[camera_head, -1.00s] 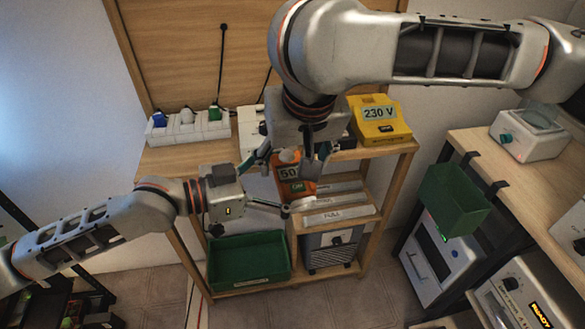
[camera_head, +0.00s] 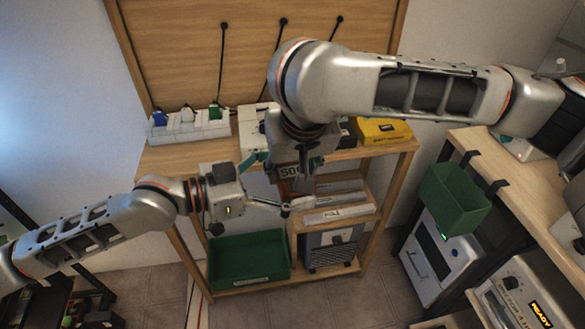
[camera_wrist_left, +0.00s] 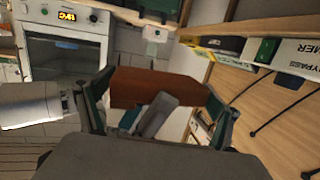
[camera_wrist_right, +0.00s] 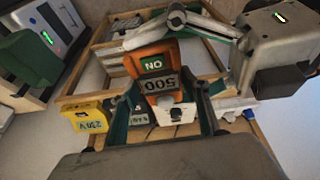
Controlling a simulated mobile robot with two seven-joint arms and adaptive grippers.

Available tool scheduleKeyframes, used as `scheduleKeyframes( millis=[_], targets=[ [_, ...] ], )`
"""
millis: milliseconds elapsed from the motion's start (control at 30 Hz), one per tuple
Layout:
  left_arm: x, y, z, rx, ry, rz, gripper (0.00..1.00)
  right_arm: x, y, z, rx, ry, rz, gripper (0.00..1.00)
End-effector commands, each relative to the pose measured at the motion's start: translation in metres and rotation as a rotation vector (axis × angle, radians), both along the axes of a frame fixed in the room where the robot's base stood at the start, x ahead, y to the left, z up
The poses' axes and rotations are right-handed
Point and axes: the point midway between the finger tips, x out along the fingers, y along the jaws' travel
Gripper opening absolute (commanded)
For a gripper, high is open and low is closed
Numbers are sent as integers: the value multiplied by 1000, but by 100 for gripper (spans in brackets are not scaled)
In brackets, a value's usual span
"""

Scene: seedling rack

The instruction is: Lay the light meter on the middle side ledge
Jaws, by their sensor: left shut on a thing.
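The light meter (camera_wrist_right: 160,86) is an orange device with a dark 500 display and a green ON patch. Pale labelled strips (camera_head: 340,214) lie stepped on the rack behind; I cannot tell which is the middle side ledge.
A green bin (camera_head: 250,280) and a grey unit (camera_head: 333,252) stand low in the rack. A yellow 230 V box (camera_wrist_right: 88,118) and a white socket strip (camera_head: 188,128) stand on top. Another green bin (camera_head: 455,198) hangs from the right bench (camera_head: 530,185).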

Motion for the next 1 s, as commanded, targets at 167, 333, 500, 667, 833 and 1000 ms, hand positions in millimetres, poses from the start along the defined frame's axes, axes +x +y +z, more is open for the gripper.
scheduleKeyframes(
  millis=[167,333,500,667,833,1000],
  targets=[
    [0,-1,1,-3,-1,-1,100,0,1,1,3,0,0,17],
    [0,0,1,-2,-1,-1,100,0,1,1,2,0,0,17],
    [-4,8,1,0,-1,0,100,0,1,1,2,0,0,17],
    [-13,27,5,3,-1,1,100,0,1,1,2,0,0,17],
    [-25,50,8,3,-2,1,100,0,1,1,2,0,0,17],
    [-35,70,13,5,-4,-4,100,0,1,1,2,0,0,17]
  ],
)
